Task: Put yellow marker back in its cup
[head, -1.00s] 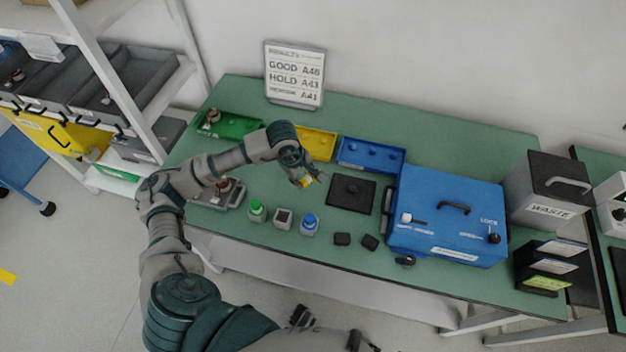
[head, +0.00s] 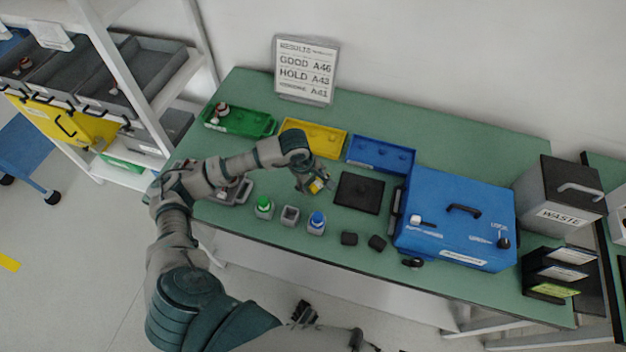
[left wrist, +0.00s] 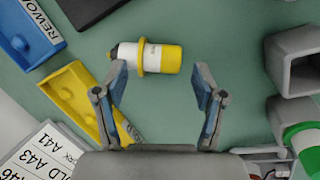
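The yellow marker (left wrist: 150,57), a short white-and-yellow cylinder with a dark end, lies on its side on the green table. In the head view it (head: 317,185) shows small at my left gripper (head: 312,186). In the left wrist view, my left gripper (left wrist: 161,78) is open; the marker is at and just beyond its fingertips, closer to the left finger, not clamped. The empty square grey cup (head: 289,214) stands between the green-capped (head: 264,205) and blue-capped (head: 317,221) markers' cups. My right gripper (head: 303,314) seems to show at the bottom, its fingers unclear.
A black pad (head: 359,193) and a blue box (head: 455,222) are to the right of the gripper. Green (head: 240,121), yellow (head: 314,138) and blue (head: 382,154) trays line the back. Two small black blocks (head: 349,239) lie near the front edge.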

